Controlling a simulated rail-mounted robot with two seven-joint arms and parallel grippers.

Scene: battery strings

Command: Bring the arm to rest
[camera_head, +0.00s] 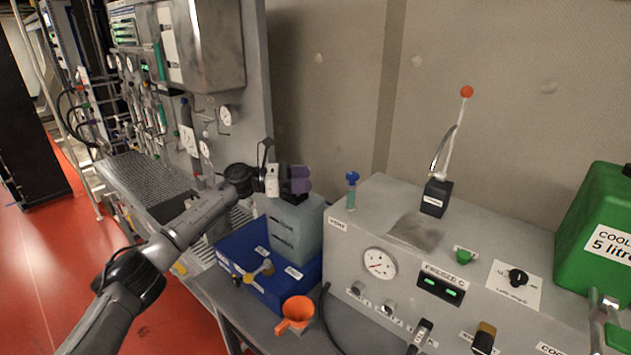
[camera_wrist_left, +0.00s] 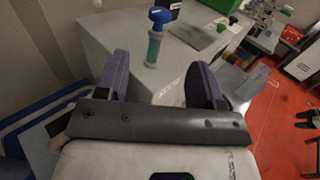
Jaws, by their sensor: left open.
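My left arm (camera_head: 195,222) comes in from the left of the head view and reaches over the bench. Its left gripper (camera_head: 302,180) is just above the pale grey-green container (camera_head: 296,228); whether they touch I cannot tell. In the left wrist view the two purple fingers of the left gripper (camera_wrist_left: 161,72) stand wide apart with nothing held between them. A blue-topped valve with a green stem (camera_head: 351,190) stands on the grey console beyond the gripper; it also shows between the fingers in the left wrist view (camera_wrist_left: 156,40). My right gripper is not seen.
The grey console (camera_head: 335,238) has a gauge, knobs and an upright lever (camera_head: 452,135). A green coolant can (camera_head: 600,215) stands at right. Red floor (camera_head: 40,270) is open at left.

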